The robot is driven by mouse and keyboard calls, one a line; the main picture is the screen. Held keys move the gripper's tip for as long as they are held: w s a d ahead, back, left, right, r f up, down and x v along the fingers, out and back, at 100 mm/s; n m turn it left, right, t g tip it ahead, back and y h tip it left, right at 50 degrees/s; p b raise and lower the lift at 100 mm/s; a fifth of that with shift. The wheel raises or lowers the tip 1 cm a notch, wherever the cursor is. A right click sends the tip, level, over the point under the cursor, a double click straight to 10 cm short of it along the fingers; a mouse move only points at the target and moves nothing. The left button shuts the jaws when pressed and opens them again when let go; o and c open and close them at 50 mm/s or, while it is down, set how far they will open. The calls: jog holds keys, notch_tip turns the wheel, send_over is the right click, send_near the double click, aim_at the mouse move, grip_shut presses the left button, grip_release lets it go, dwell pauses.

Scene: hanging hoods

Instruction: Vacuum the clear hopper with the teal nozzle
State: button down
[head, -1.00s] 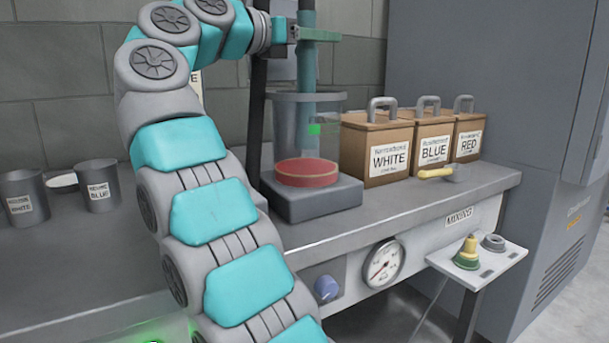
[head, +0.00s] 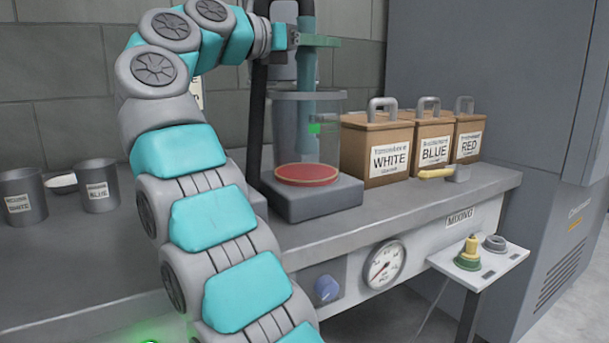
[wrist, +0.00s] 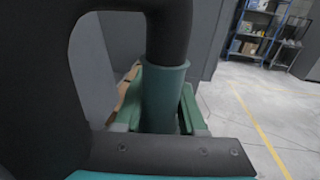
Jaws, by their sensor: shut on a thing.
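The clear hopper (head: 333,148) stands upright on a dark grey base (head: 315,201) on the bench. A thin round layer of red material (head: 306,174) lies at its bottom. The teal nozzle (head: 307,70) hangs upright, its lower part inside the hopper above the red layer. My gripper (head: 319,40) is shut on the teal nozzle above the hopper rim. In the wrist view the green fingers flank the nozzle (wrist: 164,92), and a black hose (wrist: 170,30) enters its top. The nozzle's exact lower tip is hard to make out through the hopper wall.
Boxes labelled WHITE (head: 379,150), BLUE (head: 433,142) and RED (head: 469,137) stand right of the hopper. A yellow-handled scoop (head: 436,174) lies before them. Two grey cups (head: 98,186) stand left. A gauge (head: 385,263) and blue knob (head: 327,288) are on the bench front.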

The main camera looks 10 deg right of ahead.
jog(key=shift+f+b, duration=1.25)
dwell(1.2)
dwell(0.7)
